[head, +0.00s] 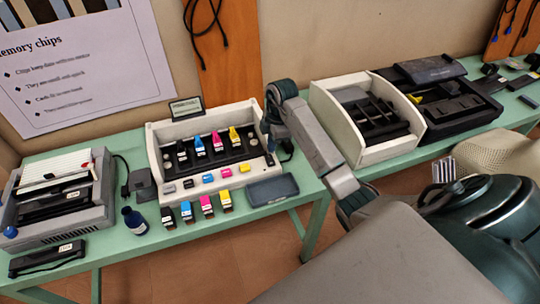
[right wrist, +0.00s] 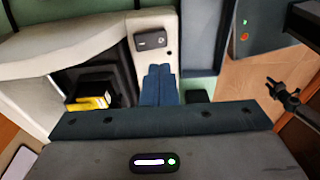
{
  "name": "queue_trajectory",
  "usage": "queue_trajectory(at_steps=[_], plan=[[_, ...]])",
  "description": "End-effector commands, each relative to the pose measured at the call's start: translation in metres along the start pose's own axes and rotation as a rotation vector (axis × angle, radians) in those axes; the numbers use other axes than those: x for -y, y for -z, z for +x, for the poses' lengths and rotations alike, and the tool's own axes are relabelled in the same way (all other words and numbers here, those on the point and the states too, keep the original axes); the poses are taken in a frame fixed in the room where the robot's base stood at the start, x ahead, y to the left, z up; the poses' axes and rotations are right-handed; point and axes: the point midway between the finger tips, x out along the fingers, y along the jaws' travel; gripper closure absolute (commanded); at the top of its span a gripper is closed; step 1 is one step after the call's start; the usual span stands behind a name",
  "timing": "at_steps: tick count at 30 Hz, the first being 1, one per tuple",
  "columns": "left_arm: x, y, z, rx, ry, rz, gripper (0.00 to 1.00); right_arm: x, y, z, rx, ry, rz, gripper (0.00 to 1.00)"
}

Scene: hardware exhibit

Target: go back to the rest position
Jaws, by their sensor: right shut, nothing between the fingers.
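My right arm comes in from the right side of the head view and bends down at the right end of the open white printer (head: 158,165). My right gripper (head: 269,142) is over that printer's right edge. In the right wrist view its dark blue fingers (right wrist: 159,70) are together with nothing between them, beside a small dark block (right wrist: 150,40) on the printer's white rim. A yellow cartridge (right wrist: 88,103) sits in the printer's dark bay to the left. My left gripper is not in view.
The green table (head: 130,146) carries a grey printer (head: 60,233) at left, a white open-topped box (head: 340,130) and a black device (head: 455,105) at right. Several cartridges and a dark tray (head: 272,190) lie before the white printer.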

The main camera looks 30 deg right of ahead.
Motion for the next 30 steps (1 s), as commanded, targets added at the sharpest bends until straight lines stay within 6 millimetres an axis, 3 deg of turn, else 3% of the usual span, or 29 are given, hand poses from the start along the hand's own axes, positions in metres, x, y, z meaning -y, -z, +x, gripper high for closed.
queue_trajectory(at_steps=[3, 20, 23, 27, 30], plan=[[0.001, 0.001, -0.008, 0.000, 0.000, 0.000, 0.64, 0.000, 0.001, -0.009, 0.000, 0.000, 0.000, 1.00], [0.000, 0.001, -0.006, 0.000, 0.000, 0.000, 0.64, 0.000, 0.005, -0.006, -0.016, -0.012, -0.015, 1.00], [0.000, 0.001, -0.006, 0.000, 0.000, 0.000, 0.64, -0.001, 0.021, -0.001, -0.091, -0.067, -0.080, 1.00], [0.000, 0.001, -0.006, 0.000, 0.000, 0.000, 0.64, -0.002, 0.074, 0.003, -0.317, -0.248, -0.245, 1.00], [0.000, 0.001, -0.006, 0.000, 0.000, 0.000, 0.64, 0.002, 0.117, -0.010, -0.513, -0.428, -0.350, 1.00]])
